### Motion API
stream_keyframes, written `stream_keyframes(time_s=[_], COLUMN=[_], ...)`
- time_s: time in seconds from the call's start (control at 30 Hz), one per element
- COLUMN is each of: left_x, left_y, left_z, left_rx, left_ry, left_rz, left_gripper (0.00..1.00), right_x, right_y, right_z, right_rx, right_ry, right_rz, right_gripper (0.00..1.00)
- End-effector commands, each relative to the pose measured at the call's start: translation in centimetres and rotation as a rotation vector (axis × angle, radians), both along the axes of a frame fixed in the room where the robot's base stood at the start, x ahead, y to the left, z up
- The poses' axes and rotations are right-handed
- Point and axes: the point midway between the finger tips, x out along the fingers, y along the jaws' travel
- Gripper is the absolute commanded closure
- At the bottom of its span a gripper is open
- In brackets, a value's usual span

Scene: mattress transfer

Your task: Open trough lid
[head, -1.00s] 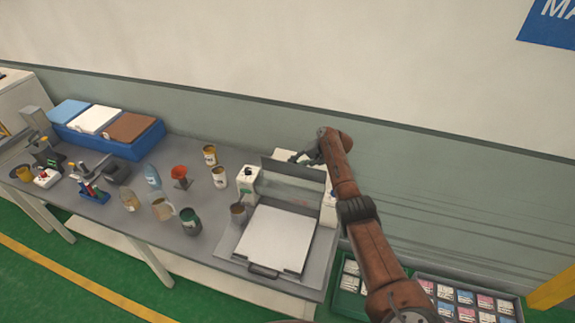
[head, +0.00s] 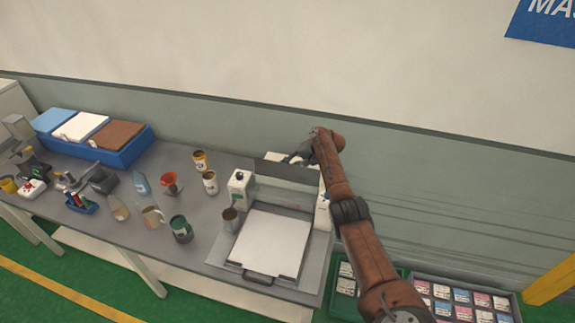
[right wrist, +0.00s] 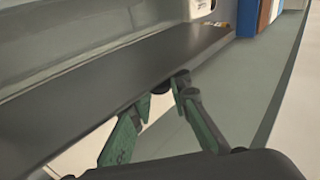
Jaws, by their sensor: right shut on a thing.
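The dark grey trough lid (head: 288,171) spans the back of the machine between two white posts, at the right part of the bench. In the right wrist view, it is a long dark panel (right wrist: 95,100) running across the picture. My right gripper (head: 292,158) is at the lid's upper back edge. In the right wrist view, its green-sided fingers (right wrist: 170,84) meet around a small dark knob at the panel's edge, and it looks shut on the lid there. The exact contact is partly hidden. My left gripper is not in view.
A white plate (head: 268,244) with a front handle lies before the lid. Cans, bottles and a red funnel (head: 169,181) stand left of it. A blue bin (head: 128,151) with several compartments is farther left. Crates of small boxes (head: 462,298) are at lower right. The wall is close behind.

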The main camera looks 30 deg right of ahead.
Motion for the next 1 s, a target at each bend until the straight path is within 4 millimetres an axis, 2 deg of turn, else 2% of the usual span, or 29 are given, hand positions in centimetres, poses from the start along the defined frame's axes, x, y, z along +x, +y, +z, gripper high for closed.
stream_keyframes(time_s=[0.3,0.7,0.87,1.0], left_x=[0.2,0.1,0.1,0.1], left_y=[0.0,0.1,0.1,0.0], left_z=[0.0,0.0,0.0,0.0], left_rx=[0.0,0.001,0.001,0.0], left_ry=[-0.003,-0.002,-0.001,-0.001], left_rz=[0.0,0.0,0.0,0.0], left_gripper=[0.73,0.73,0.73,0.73], right_x=[0.0,-0.3,-1.3,-2.6], right_y=[-0.1,-0.3,-1.1,-2.2], right_z=[-0.1,0.3,1.4,3.2], right_rx=[-0.002,-0.002,-0.003,-0.004], right_ry=[0.0,0.0,-0.002,-0.005], right_rz=[-0.002,0.0,-0.001,-0.002], right_gripper=[0.65,0.65,0.65,0.65])
